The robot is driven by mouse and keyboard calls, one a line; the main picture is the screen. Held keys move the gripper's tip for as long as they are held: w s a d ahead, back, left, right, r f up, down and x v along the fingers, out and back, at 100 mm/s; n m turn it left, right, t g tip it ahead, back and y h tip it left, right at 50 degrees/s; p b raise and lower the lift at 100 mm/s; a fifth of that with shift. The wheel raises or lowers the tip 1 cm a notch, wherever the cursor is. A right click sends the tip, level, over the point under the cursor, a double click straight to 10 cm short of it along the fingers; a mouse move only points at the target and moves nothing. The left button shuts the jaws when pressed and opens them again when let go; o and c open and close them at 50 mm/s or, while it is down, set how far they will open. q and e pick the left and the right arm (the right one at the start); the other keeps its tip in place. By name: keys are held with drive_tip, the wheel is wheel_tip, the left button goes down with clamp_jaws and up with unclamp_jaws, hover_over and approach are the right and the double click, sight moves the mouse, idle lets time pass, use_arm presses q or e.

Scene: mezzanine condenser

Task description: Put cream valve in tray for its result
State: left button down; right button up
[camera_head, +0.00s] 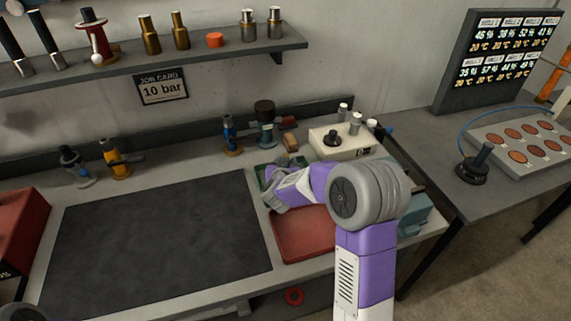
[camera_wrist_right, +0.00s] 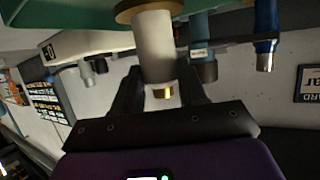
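The cream valve (camera_wrist_right: 153,48) is a pale cylinder with a brass flange and a small brass end, seen in the right wrist view. My right gripper (camera_wrist_right: 160,88) has its dark fingers close on either side of the valve and looks shut on it. A green surface lies past the flange; I cannot tell whether they touch. In the head view my right gripper (camera_head: 274,190) is low over the green tray (camera_head: 262,167) and the near red tray (camera_head: 302,240); the arm hides the valve. My left gripper is out of view.
A cream test box (camera_head: 342,142) stands behind the arm. A blue valve (camera_head: 230,135), a grey-teal valve (camera_head: 266,125) and a tan block (camera_head: 290,142) stand behind the trays. The dark mat (camera_head: 155,240) is bare. A job card (camera_head: 162,87) reads 10 bar.

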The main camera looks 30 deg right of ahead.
drive_tip(key=o, duration=0.5)
drive_tip(key=shift+c, duration=0.2)
drive_tip(key=shift+r, duration=0.15)
drive_tip(key=p+v, duration=0.2)
drive_tip(key=v, duration=1)
drive_tip(key=shift+p, duration=0.35)
